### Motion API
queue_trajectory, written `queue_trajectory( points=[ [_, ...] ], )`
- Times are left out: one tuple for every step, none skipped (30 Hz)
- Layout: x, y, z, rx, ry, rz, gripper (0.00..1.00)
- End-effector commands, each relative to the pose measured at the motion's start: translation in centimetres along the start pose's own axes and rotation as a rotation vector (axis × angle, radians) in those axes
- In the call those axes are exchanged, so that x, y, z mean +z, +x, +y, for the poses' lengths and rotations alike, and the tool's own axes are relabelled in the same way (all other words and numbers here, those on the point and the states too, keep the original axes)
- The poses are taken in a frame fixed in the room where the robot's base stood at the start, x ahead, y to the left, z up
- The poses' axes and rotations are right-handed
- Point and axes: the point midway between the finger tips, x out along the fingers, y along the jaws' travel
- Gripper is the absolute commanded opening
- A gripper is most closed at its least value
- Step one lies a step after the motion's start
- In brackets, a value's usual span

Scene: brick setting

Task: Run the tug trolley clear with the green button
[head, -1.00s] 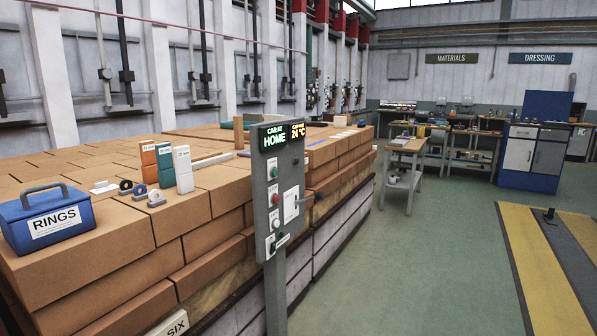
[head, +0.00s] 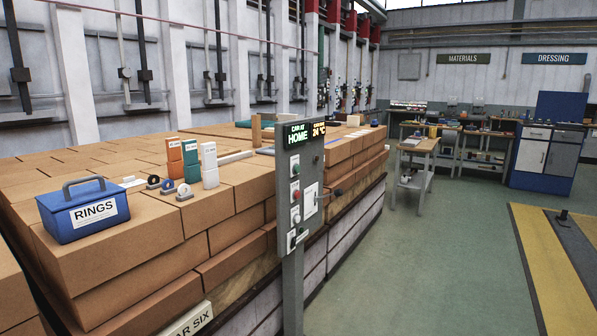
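A grey control post (head: 294,262) stands upright in the middle of the head view, in front of the brick stack. Its panel carries a green button (head: 296,168) near the top, with a red button (head: 295,194) below it. A lit display (head: 299,134) on top reads "CAR AT HOME" and "24 °C". A lever sticks out at the panel's right side. A yellow-edged floor track (head: 540,268) with a grey middle strip lies at the right. No trolley is clearly recognisable in the head view. My gripper is not in view.
A brick stack (head: 230,235) on a car marked "SIX" fills the left and centre. On it stand a blue "RINGS" box (head: 85,212) and several small coloured boxes. A workbench (head: 415,172) and blue cabinet (head: 543,155) stand behind. Green floor right of the post is clear.

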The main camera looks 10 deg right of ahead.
Motion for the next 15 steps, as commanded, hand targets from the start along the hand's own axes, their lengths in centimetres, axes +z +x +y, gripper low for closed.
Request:
queue_trajectory(
  points=[
    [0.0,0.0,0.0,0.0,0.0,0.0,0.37],
    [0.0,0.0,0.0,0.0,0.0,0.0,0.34],
    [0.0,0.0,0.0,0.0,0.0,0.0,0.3],
    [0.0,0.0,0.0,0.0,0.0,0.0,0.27],
    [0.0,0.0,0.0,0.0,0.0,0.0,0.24],
    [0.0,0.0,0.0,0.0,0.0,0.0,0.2],
    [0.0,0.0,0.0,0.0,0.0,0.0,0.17],
    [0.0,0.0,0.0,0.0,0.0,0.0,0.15],
    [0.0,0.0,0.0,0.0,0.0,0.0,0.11],
    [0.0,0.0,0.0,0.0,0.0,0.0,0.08],
    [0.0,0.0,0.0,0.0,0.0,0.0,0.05],
    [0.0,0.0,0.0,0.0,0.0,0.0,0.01],
    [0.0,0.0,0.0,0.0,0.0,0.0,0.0],
    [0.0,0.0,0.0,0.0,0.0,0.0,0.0],
    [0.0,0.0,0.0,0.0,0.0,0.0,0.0]
  ],
)
